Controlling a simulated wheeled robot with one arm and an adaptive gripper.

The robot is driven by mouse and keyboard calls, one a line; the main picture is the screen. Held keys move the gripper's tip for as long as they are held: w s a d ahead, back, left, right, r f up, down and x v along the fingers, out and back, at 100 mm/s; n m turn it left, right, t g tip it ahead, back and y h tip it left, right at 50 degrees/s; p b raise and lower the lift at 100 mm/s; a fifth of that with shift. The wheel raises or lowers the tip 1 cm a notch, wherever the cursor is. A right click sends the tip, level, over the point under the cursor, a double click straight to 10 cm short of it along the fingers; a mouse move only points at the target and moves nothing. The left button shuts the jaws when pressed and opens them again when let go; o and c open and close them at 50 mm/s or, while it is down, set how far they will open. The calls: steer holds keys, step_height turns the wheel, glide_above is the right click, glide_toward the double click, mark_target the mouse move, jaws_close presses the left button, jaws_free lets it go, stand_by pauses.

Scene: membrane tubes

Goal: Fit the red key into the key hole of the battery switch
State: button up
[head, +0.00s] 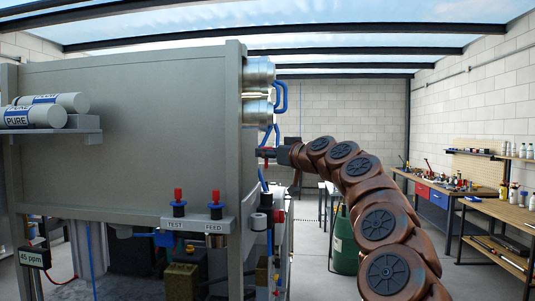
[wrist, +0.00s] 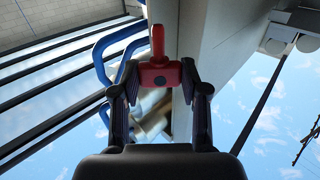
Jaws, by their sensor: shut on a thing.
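My gripper (wrist: 160,84) is shut on the red key (wrist: 160,73) in the wrist view. The key's wide red head sits between the two black fingertips, and its narrow shaft points away from the palm, up in the picture. In the head view my gripper (head: 268,152) is beside the right edge of the grey cabinet, at mid height; the key is too small there to make out well. I cannot clearly identify the battery switch or its key hole in either view. A small dark and red fitting (head: 279,215) sits lower on the cabinet's right side.
The grey cabinet (head: 130,130) has metal tube ends (head: 259,72) and blue hoses (head: 281,96) above my gripper. Red-handled valves marked TEST (head: 178,203) and FEED (head: 215,210) stand on its front. A green drum (head: 344,245) and workbenches (head: 450,205) are right. Open floor lies between.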

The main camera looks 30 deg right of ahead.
steer(key=shift+b, duration=0.4)
steer(key=b, duration=0.6)
glide_above(269, 193)
steer(key=f, duration=0.5)
steer(key=shift+s+f, duration=0.2)
steer(key=shift+f, duration=0.2)
steer(key=shift+f+b, duration=0.1)
steer(key=shift+b, duration=0.3)
stand_by(0.6)
stand_by(0.9)
steer(key=shift+f+b, duration=1.3)
steer(key=shift+b, duration=0.3)
steer(key=shift+r, duration=0.2)
steer(key=shift+r+p, duration=0.6)
steer(key=shift+r, duration=0.1)
steer(key=shift+r, duration=0.15)
stand_by(1.5)
